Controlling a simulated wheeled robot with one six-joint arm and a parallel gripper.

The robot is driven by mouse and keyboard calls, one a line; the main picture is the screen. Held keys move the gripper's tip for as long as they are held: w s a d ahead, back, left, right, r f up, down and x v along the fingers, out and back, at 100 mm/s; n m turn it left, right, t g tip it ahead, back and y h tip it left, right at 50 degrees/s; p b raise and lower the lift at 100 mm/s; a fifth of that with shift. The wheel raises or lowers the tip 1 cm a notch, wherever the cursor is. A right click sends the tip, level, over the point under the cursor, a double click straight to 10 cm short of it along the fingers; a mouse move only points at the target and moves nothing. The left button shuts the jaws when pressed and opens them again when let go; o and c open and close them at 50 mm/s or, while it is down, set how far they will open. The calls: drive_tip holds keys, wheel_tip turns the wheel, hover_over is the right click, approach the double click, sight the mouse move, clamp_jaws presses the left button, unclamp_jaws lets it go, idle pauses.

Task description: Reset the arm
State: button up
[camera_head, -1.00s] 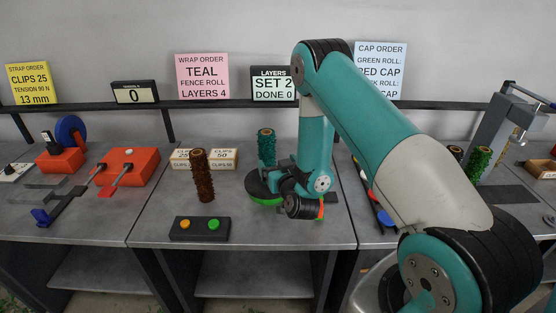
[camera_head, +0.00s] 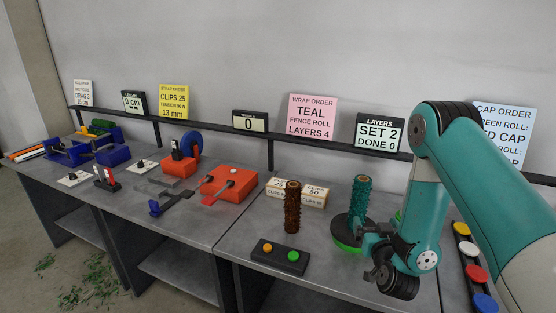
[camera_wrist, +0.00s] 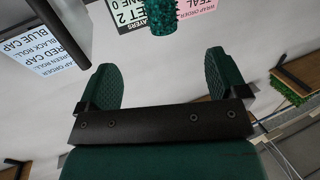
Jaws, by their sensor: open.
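My arm reaches in from the right in the head view, bent downward over the right bench. My gripper (camera_wrist: 165,85) shows in the wrist view with its two dark green fingers apart and nothing between them. In the head view the gripper's fingers are hard to make out behind the wrist links, beside the turntable.
A brown roll (camera_head: 292,207) stands left of the turntable. A button box (camera_head: 279,257) lies at the bench front. Clip boxes (camera_head: 314,195) stand behind. Orange tools (camera_head: 229,184) are on the bench to the left. Coloured caps (camera_head: 475,272) lie at the right.

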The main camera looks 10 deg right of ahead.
drive_tip(key=w+a+r+n+g+y, duration=0.25)
drive_tip(key=a+r+y, duration=0.35)
drive_tip(key=a, duration=0.4)
drive_tip(key=s+a+r+n+g+y, duration=0.3)
drive_tip(key=s+a+r+g+y, duration=0.25)
drive_tip(key=a, duration=0.45)
drive_tip(key=s+a+r+n+g+h, duration=0.1)
drive_tip(key=s+r+g, duration=0.3)
drive_tip(key=s, duration=0.9)
drive_tip(key=s+a+r+n+g+h, duration=0.1)
drive_tip(key=s+r+n+g, duration=0.3)
drive_tip(key=s, duration=0.8)
drive_tip(key=shift+s+a+r+g, duration=0.3)
drive_tip(key=shift+s+a+r, duration=0.05)
drive_tip(key=shift+r, duration=0.25)
drive_tip(key=shift+d, duration=0.1)
